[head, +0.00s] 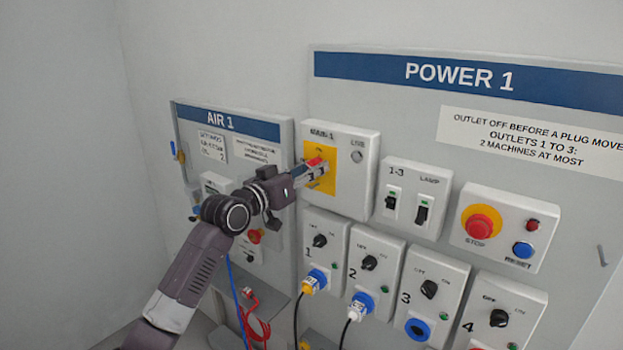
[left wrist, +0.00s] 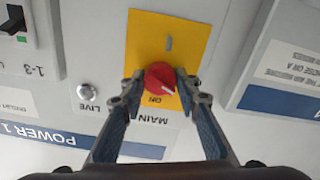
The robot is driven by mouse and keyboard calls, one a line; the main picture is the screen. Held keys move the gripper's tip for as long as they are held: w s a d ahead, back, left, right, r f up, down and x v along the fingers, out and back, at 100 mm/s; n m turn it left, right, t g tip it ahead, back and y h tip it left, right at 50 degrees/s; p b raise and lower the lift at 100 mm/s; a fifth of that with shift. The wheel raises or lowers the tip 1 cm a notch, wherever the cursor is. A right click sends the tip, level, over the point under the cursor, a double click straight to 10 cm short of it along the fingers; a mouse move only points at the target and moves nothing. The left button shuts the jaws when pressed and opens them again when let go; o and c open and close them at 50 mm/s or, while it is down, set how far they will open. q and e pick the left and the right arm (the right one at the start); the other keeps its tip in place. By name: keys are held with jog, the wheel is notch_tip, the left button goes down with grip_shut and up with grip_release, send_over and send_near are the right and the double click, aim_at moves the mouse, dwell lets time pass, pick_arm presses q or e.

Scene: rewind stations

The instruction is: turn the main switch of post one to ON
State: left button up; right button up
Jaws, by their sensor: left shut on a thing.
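The red main switch knob (head: 314,161) sits on a yellow plate (head: 325,183) on the MAIN 1 box at the top left of the POWER 1 panel. My left gripper (head: 317,172) is shut on the knob. In the left wrist view, upside down, its fingers stand on both sides of the red knob (left wrist: 160,76), with the word ON beside it on the yellow plate (left wrist: 145,30). The knob's exact angle is hard to tell. The LIVE lamp (head: 356,156) looks grey and unlit. My right gripper is not in view.
The AIR 1 panel (head: 270,130) stands to the left, behind my left arm. Right of the main box are a two-switch box (head: 412,200) and the red STOP button (head: 480,222). Below are several outlet boxes, two with plugs and cables (head: 357,307).

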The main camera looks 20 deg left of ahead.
pick_arm(q)
jog(key=m+b, duration=0.1)
jog(key=m, duration=0.3)
jog(key=shift+f+b, duration=0.1)
jog(key=shift+b, duration=0.2)
jog(key=shift+a+m, duration=0.1)
jog(key=shift+m, duration=1.6)
jog(key=m, duration=0.2)
jog(key=shift+m, duration=0.3)
jog(key=shift+m+p, duration=0.7)
jog(key=shift+m, duration=0.8)
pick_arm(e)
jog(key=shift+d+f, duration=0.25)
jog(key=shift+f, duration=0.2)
pick_arm(q)
jog(key=o, duration=1.2)
jog(key=shift+c, duration=0.2)
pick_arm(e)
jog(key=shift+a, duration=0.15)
